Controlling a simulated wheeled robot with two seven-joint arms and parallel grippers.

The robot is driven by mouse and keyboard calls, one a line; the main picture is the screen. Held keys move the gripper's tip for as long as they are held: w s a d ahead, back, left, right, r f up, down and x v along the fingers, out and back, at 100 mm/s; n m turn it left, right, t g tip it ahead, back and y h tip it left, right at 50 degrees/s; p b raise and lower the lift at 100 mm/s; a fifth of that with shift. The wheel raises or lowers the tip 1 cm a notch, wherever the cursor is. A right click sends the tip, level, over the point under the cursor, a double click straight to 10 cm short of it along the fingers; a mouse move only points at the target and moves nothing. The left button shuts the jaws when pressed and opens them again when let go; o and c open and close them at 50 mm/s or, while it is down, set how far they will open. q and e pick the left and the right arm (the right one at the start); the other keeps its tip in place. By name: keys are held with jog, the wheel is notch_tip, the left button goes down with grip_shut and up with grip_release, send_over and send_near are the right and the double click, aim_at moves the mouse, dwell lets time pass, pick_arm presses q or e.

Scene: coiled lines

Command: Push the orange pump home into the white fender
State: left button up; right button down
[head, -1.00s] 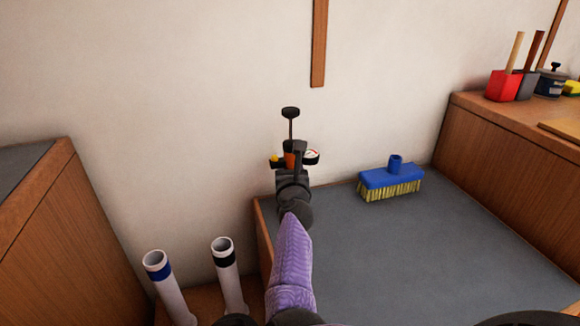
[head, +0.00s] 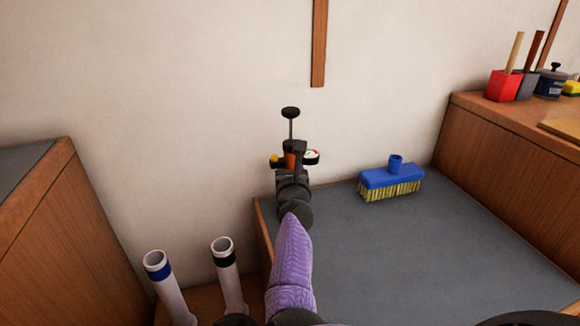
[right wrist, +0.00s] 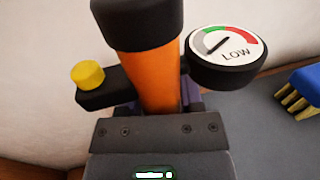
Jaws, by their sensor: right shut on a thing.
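The orange pump (head: 290,147) has a black plunger handle on top, a yellow knob at its left and a round gauge (right wrist: 227,52) at its right that reads LOW. My right gripper (head: 293,168) is shut on the pump and holds it up in front of the wall, roughly upright. In the right wrist view the orange barrel (right wrist: 150,80) rises between the jaws; its lower end is hidden. Two white tubes with open tops, one with a blue band (head: 160,270) and one with a dark band (head: 226,262), stand at the lower left, apart from the pump. I cannot tell whether either is the fender. My left gripper is out of view.
A blue brush (head: 391,178) with yellow bristles lies on the grey surface (head: 400,250), most of which is clear. A red holder (head: 503,85) and other items stand on the wooden counter at right. A wooden cabinet (head: 70,240) stands at left.

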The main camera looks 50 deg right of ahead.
aim_at(290, 145)
notch_tip(290, 145, up, 4)
jog(key=p, duration=0.3)
jog(key=shift+r+p, duration=0.8)
jog(key=shift+p, duration=0.15)
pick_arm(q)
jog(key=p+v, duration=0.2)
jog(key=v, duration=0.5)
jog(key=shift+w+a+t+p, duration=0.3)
pick_arm(e)
notch_tip(290, 145, up, 3)
jog(key=shift+f, duration=0.1)
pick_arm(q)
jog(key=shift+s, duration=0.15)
